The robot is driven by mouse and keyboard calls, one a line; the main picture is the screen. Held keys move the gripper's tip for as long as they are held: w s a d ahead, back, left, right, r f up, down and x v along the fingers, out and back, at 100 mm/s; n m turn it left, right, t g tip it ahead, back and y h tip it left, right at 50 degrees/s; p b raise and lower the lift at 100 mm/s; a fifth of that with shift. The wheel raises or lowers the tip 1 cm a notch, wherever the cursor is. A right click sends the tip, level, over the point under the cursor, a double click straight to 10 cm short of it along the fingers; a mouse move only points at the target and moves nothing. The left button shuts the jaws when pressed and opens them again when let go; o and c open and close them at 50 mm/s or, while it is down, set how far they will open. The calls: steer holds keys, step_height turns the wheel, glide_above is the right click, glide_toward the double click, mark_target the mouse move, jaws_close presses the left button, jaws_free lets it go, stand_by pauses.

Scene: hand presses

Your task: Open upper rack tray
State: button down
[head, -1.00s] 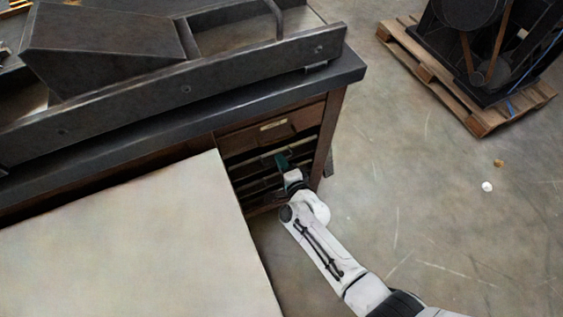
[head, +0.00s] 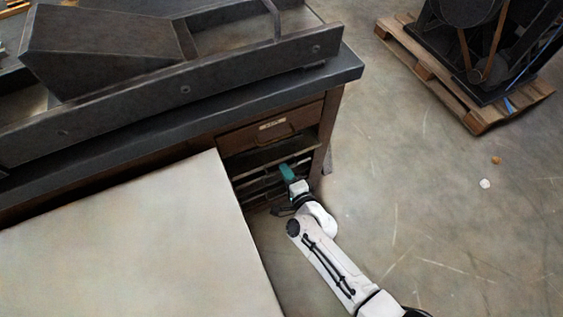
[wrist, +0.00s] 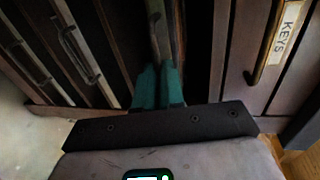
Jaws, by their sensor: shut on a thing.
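The upper rack tray (head: 262,158) is a flat slab in the open rack under the labelled drawer, and its top surface shows in the head view. My gripper (head: 287,172) has teal fingers and is at the tray's front, near the right side of the rack. In the wrist view my gripper (wrist: 159,82) is shut on the front of the upper tray (wrist: 162,35). The exact contact is partly hidden by the fingers.
A wooden drawer (head: 270,135) marked KEYS is just above the tray. More trays with handles (wrist: 78,50) lie beside it in the wrist view. A large pale slab (head: 120,245) stands at left. The floor (head: 440,190) at right is mostly clear.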

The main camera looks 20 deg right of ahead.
steer(key=f+v, duration=0.3)
steer(key=v, duration=1.1)
steer(key=s+f+b+v, duration=0.1)
steer(key=f+v, duration=0.2)
steer(key=v, duration=1.2)
steer(key=shift+s+b, duration=0.25)
steer(key=shift+b, duration=0.05)
steer(key=c, duration=1.3)
jaws_free()
steer(key=shift+o, duration=0.2)
steer(key=shift+s, duration=0.1)
steer(key=v, duration=1)
steer(key=shift+s+b, duration=0.35)
steer(key=shift+b, duration=0.1)
